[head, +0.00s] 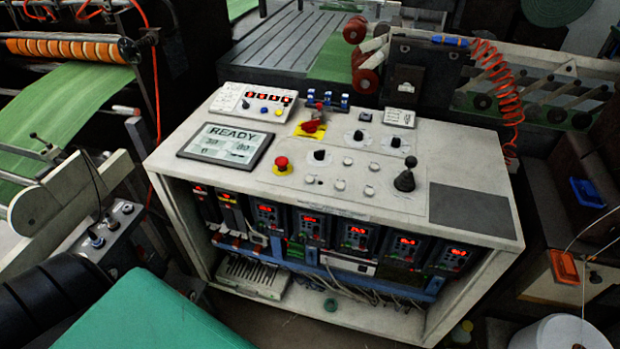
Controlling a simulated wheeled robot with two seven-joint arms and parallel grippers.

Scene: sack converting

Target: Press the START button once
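The control console (400,140) stands in the middle of the head view with a light grey sloping top. Several small pale round buttons (340,184) sit in rows at the middle of the top. Their labels are too small to read, so I cannot tell which one is START. A display (226,146) on the left of the top reads READY. Neither of my grippers shows in this view.
A red mushroom button (281,162) on yellow sits left of the pale buttons, a red switch (311,127) behind it. Black knobs (320,155) and a black joystick (405,177) stand close by. A keypad box (255,103) is at the back left. The front right has a dark pad (470,211).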

